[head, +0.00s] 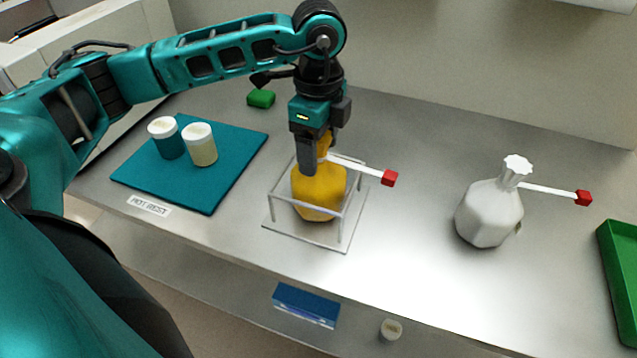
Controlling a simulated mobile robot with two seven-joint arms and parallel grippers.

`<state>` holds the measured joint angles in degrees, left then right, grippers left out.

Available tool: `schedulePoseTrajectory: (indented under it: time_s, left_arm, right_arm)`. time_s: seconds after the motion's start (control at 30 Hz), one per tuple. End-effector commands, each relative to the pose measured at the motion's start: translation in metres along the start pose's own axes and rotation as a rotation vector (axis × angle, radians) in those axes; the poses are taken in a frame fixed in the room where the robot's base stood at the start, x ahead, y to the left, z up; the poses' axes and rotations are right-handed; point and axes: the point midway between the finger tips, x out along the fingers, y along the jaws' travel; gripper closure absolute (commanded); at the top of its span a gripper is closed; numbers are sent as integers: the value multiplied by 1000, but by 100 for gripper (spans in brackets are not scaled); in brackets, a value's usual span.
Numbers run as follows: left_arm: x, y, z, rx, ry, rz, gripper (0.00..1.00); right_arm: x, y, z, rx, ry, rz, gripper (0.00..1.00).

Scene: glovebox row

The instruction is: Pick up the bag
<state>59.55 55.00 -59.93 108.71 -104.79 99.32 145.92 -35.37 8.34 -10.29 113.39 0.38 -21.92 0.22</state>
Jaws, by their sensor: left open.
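A yellow bag (318,192) stands upright inside a clear open-frame stand (346,222) at the middle of the metal bench. A white tie with a red tag (389,178) sticks out to the right from its neck. My left gripper (318,155) points down at the bag's neck, with its jaws open; the fingers hide part of the neck, and I cannot tell whether they touch it. A second bag, white (489,213), stands to the right with its own white tie and red tag (583,198). My right gripper is not in view.
A teal mat (205,188) at the left holds two white-lidded jars (166,138) (200,146). A green block (261,99) lies behind. A green tray (618,270) is at the right edge. A blue box (306,304) and a small jar (390,329) are below the bench front. Bench between the bags is clear.

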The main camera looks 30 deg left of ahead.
Motion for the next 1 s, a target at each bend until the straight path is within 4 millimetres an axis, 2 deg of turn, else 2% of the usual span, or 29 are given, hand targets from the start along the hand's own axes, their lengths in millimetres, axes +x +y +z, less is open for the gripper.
schedulePoseTrajectory:
  time_s: [0.17, 0.9, 1.0]
  left_arm:
    - [0, 0, 0, 0, 0, 0, 29]
    - [-1, 0, 0, 0, 0, -1, 100]
    - [-1, 0, 0, 0, 0, -1, 100]
  right_arm:
    - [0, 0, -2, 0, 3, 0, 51]
    - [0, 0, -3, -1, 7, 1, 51]
    - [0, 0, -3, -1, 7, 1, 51]
